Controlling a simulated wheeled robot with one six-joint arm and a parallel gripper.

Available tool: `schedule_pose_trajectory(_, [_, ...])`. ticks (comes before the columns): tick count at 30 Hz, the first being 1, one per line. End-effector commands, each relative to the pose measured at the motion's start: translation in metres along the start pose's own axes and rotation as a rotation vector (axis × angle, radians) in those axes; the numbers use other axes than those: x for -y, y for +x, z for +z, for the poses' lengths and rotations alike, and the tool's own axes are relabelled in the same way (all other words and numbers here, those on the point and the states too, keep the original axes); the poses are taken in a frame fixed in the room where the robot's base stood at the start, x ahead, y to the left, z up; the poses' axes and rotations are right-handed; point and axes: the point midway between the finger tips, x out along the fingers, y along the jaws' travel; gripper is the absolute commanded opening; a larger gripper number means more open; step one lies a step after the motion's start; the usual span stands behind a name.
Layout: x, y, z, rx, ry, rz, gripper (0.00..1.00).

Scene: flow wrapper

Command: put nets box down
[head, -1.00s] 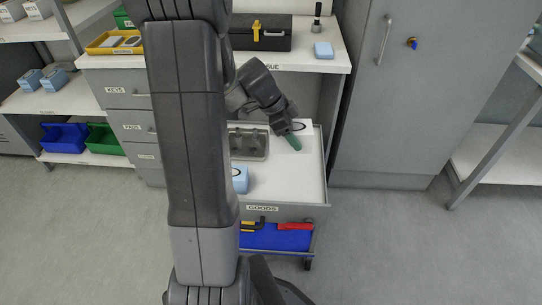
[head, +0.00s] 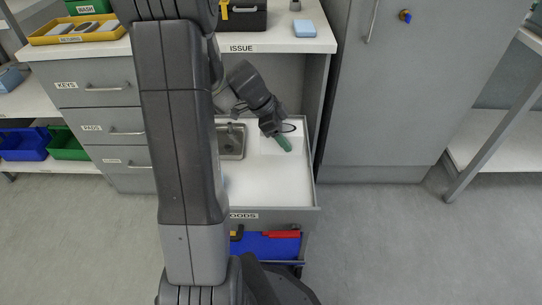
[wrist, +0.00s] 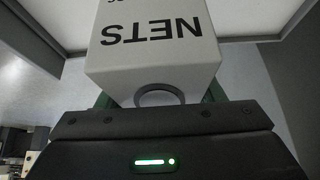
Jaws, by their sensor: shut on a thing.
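The nets box (wrist: 155,40) is a white box marked NETS, upside down in the wrist view, with a grey ring at its near edge. My gripper (wrist: 158,96) is shut on it, with green fingers at both sides. In the head view my gripper (head: 281,139) reaches down into the open drawer marked GOODS (head: 262,196), at its back right. The white box (head: 295,137) shows there beside the green finger, partly hidden. I cannot tell whether its base touches the drawer floor.
A grey metal tray (head: 232,141) lies in the drawer, left of the box. The front of the drawer floor looks clear, though my arm hides its left side. The ISSUE counter (head: 290,45) stands behind; a tall grey cabinet (head: 420,100) stands to the right.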

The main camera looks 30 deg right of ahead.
Motion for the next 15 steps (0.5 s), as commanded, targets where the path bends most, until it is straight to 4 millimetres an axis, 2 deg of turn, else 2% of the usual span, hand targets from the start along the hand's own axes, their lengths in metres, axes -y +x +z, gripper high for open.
schedule_pose_trajectory(1, [-0.001, 0.013, 0.007, -0.001, -0.002, 0.004, 0.37])
schedule_pose_trajectory(3, [-0.001, 0.024, 0.014, 0.0, -0.002, 0.003, 0.37])
schedule_pose_trajectory(15, [-0.001, 0.065, 0.037, 0.0, -0.002, 0.002, 0.37])
